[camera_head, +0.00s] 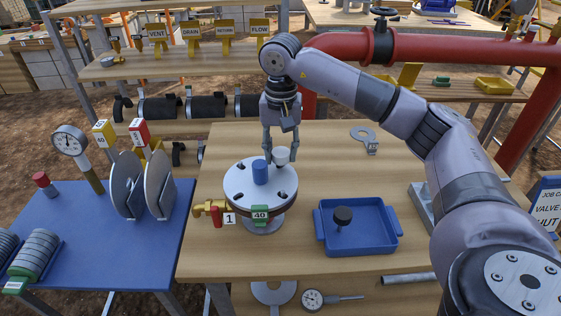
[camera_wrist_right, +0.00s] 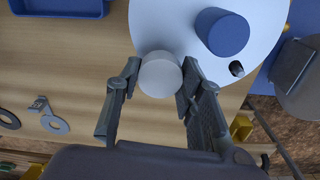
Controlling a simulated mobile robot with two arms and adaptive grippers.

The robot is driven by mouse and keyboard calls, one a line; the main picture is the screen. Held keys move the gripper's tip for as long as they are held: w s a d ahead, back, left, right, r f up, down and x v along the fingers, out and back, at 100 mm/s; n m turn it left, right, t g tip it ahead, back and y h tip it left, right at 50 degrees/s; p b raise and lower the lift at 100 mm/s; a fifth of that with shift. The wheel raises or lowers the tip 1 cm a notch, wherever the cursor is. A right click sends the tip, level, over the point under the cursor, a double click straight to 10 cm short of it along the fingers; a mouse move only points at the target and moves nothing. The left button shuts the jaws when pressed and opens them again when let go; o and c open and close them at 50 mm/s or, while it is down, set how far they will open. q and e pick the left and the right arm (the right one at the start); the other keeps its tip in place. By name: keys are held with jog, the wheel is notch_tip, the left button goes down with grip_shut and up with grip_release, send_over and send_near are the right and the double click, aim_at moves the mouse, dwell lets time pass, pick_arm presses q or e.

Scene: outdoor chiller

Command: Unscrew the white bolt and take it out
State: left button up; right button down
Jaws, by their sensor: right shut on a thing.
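The white bolt (camera_head: 282,155) is at the far right edge of the round white flange plate (camera_head: 240,185). My right gripper (camera_head: 281,152) comes down from above and is shut on the bolt. In the right wrist view the bolt's round head (camera_wrist_right: 160,75) sits between the two fingers (camera_wrist_right: 158,84). I cannot tell whether the bolt is still in its hole. A blue cylinder (camera_head: 260,171) stands at the middle of the plate, close to the bolt. Open holes show in the plate. My left gripper is not in view.
A blue tray (camera_head: 385,243) holding a black knob-headed part (camera_head: 342,216) stands right of the flange. A brass valve with a red handle (camera_head: 215,214) sticks out at the flange's left. A metal ring tag (camera_head: 362,135) lies behind. Table wood between flange and tray is clear.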

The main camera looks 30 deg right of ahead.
aim_at(281, 152)
jog(key=shift+r, duration=0.15)
jog(key=shift+r+p, duration=1.9)
jog(key=shift+r, duration=0.7)
jog(key=c, duration=1.6)
grip_release()
jog(key=shift+c, duration=0.2)
jog(key=shift+f, duration=0.1)
grip_shut()
